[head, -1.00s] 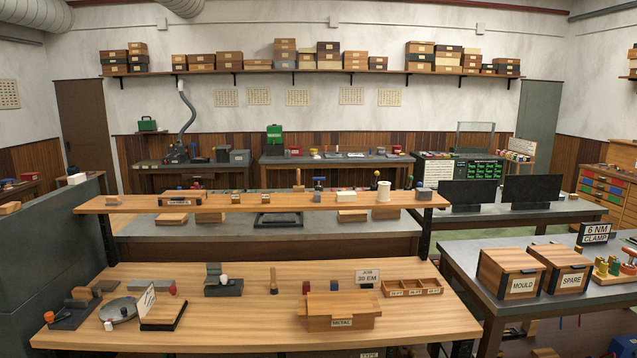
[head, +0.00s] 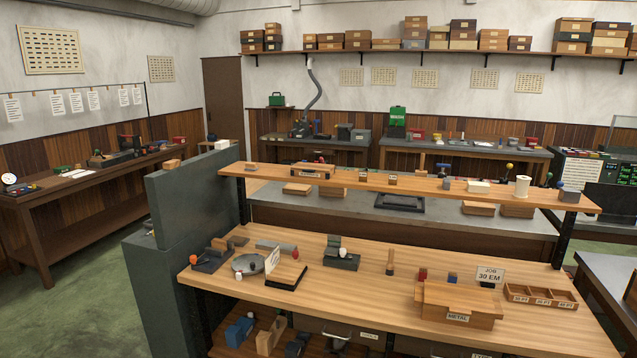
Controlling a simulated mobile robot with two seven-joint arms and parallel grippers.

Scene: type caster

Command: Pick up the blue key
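I cannot make out a blue key in the head view. Neither of my grippers is in the head view.
Green floor (head: 75,300) is free at left.

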